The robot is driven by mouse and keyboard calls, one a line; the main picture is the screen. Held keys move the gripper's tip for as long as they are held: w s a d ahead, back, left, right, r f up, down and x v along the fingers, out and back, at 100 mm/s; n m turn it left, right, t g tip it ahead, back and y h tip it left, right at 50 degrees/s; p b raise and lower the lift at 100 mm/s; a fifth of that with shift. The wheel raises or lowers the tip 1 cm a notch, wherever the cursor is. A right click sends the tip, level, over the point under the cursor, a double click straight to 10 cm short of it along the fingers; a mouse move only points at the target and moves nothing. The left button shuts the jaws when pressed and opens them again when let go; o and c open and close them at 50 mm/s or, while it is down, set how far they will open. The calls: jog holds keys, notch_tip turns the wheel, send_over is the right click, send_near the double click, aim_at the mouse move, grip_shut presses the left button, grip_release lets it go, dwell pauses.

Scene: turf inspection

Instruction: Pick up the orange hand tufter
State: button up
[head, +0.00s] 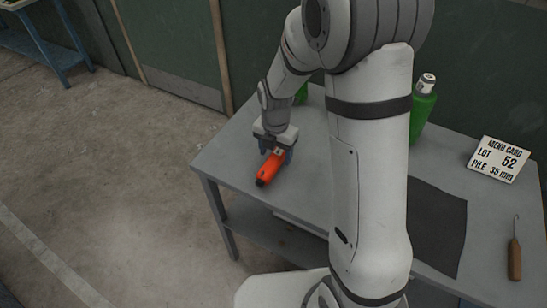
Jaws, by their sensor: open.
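The orange hand tufter (270,169) lies near the left end of the grey table (221,162). It has an orange body and a dark end pointing toward the table's front left edge. My gripper (275,154) is right over its far end, pointing down, with its jaws open. A finger shows on each side of the tufter's far end. I cannot tell whether the fingers touch it. The far end of the tufter is partly hidden by my gripper.
A green bottle (422,110) stands at the back, and another green object (301,94) shows partly behind my arm. A white card (498,159) reads "MEND CARD LOT 52 PILE 35 mm". A dark mat (438,228) and a wooden-handled hook (515,257) lie at the right.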

jog(key=shift+f, duration=1.15)
jog(key=c, duration=1.2)
jog(key=shift+c, duration=0.2)
